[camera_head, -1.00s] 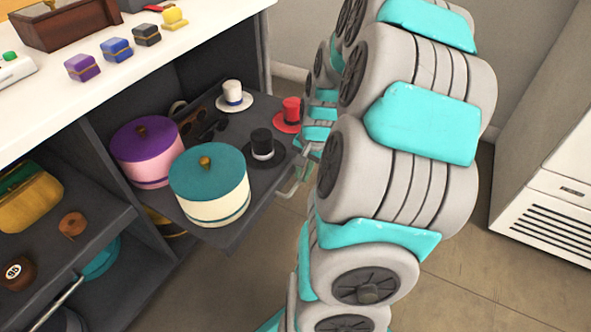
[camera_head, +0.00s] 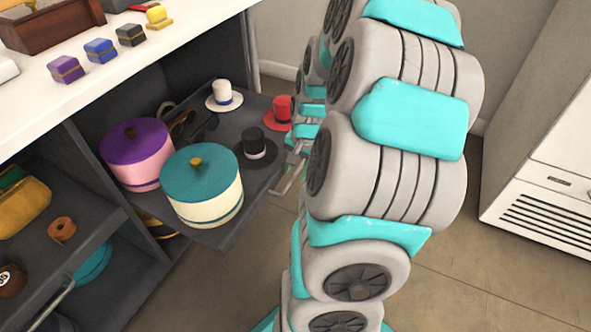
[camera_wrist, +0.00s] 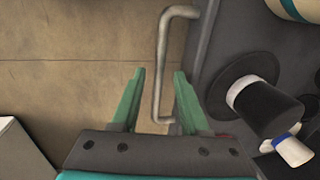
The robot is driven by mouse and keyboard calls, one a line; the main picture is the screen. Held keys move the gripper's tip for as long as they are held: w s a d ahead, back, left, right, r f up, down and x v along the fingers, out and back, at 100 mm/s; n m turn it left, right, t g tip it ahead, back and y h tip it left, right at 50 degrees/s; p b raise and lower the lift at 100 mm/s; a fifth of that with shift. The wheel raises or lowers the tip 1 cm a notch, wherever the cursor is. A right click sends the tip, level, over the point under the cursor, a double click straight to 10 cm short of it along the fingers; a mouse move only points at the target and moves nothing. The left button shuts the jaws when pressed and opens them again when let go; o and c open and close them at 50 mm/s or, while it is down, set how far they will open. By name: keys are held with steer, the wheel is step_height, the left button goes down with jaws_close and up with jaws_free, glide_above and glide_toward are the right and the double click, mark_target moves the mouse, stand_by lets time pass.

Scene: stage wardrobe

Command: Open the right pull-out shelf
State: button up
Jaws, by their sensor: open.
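The right pull-out shelf (camera_head: 232,122) is a dark grey board that sticks well out of the cabinet, with hats and hat boxes on it. Its metal bar handle (camera_head: 288,181) is on the outer front edge. The handle also shows in the wrist view (camera_wrist: 161,62), beside the shelf's edge (camera_wrist: 203,45). My gripper (camera_wrist: 158,73) is open, with its green fingers on either side of the handle. No clear contact shows between fingers and bar. In the head view my arm hides most of the gripper.
On the shelf are a teal-lidded box (camera_head: 203,188), a purple-lidded box (camera_head: 135,160), and white (camera_head: 222,95), black (camera_head: 254,147) and red (camera_head: 281,112) hats. A white counter (camera_head: 110,75) overhangs it. A white appliance (camera_head: 545,190) stands right. Floor is clear before the shelf.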

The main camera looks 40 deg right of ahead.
step_height(320, 180, up, 8)
steer(key=s, duration=0.1)
steer(key=shift+s+d+f, duration=0.2)
steer(key=shift+d, duration=0.05)
stand_by(0.5)
steer(key=s+a+r+n+g+p, duration=0.1)
steer(key=s+a+r+n, duration=0.2)
steer(key=a, duration=0.5)
steer(key=s+a+r+n+g+p, duration=0.15)
steer(key=a+n, duration=0.25)
steer(key=a, duration=0.5)
steer(key=s+a+r+n+g+p, duration=0.1)
steer(key=s+a+r+n, duration=0.2)
steer(key=s+a+n, duration=0.4)
steer(key=s+a, duration=0.1)
steer(key=s, duration=0.4)
steer(key=shift+a+h, duration=0.25)
steer(key=shift+h, duration=0.15)
